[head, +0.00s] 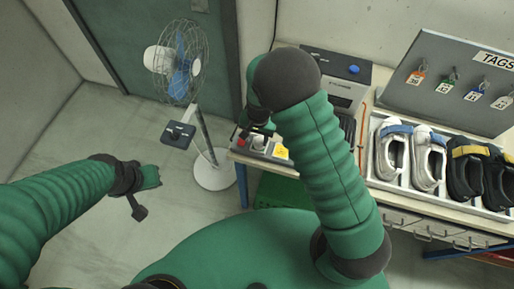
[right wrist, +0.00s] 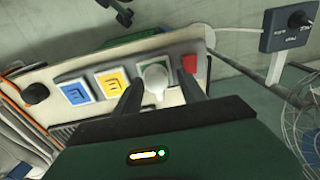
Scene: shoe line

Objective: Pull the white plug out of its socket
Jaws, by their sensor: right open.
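The white plug (right wrist: 155,80) sits in the socket strip (right wrist: 98,60), beside a red switch (right wrist: 189,64). In the right wrist view the two dark fingers of my right gripper (right wrist: 160,78) stand apart, one on each side of the plug. I cannot tell whether either finger touches it. In the head view my right gripper (head: 256,118) is over the strip at the table's left end, partly hidden by my own arm. My left gripper (head: 150,177) hangs over the floor at the left, away from the strip; its fingers are too small to read.
Yellow (right wrist: 111,82) and blue (right wrist: 75,92) covers line the strip. A standing fan (head: 180,65) with a control box (head: 178,134) is left of the table. A white cable (right wrist: 235,29) runs near the strip. A shoe tray (head: 372,150) and tag board (head: 440,88) are at the right.

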